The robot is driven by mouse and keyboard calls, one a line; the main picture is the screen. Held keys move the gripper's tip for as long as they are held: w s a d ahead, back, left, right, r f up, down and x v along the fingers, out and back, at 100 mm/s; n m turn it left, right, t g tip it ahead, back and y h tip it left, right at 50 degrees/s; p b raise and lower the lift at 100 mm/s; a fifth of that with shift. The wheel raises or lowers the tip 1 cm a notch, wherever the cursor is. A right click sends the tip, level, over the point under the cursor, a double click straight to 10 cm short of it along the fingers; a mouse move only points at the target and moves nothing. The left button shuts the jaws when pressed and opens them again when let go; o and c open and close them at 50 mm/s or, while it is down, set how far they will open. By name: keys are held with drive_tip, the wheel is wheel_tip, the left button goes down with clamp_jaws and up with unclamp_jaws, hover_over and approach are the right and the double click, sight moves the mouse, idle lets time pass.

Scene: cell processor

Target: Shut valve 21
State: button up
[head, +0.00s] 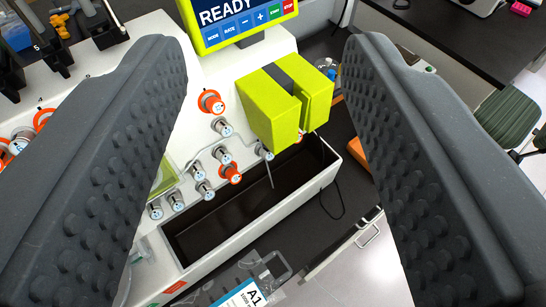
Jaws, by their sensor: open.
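My gripper (268,60) is open and empty. Its two dark studded fingers frame the view at left and right, with the machine between them. Several small valves stick out of the white machine's front panel. One orange-ringed valve (211,101) sits highest, and another orange-ringed valve (231,173) sits lower. Silver valves stand around them, such as one silver valve (222,127) and another lower left (155,209). More orange-ringed valves (18,142) show at the left edge, partly behind the left finger. The number labels are too small to read, so I cannot tell which valve is 21.
A yellow-green block (265,112) with a slot juts out right of the valves. A yellow-framed screen (240,15) reads READY. Below the valves is a dark open trough (210,233). A clear bag labelled A1 (253,296) is at the bottom. A green chair (508,115) stands far right.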

drive_tip(key=w+d+f+n+t+h+p, duration=0.1)
drive_tip(key=w+d+f, duration=0.35)
drive_tip(key=w, duration=0.25)
drive_tip(key=w+d+f+n+h+p, duration=0.1)
drive_tip(key=w+d+f+p, duration=0.15)
drive_tip(key=w+d, duration=0.35)
drive_tip(key=w+d+f+n+t+h+p, duration=0.1)
drive_tip(key=w+d+f+n, duration=0.2)
drive_tip(key=w, duration=0.4)
drive_tip(key=n+g+y+p, duration=0.4)
drive_tip(key=n+y+p, duration=0.15)
drive_tip(key=y, duration=0.95)
approach(271, 159)
drive_tip(key=shift+m, duration=0.35)
drive_tip(key=x, duration=0.8)
drive_tip(key=shift+w+a, duration=0.25)
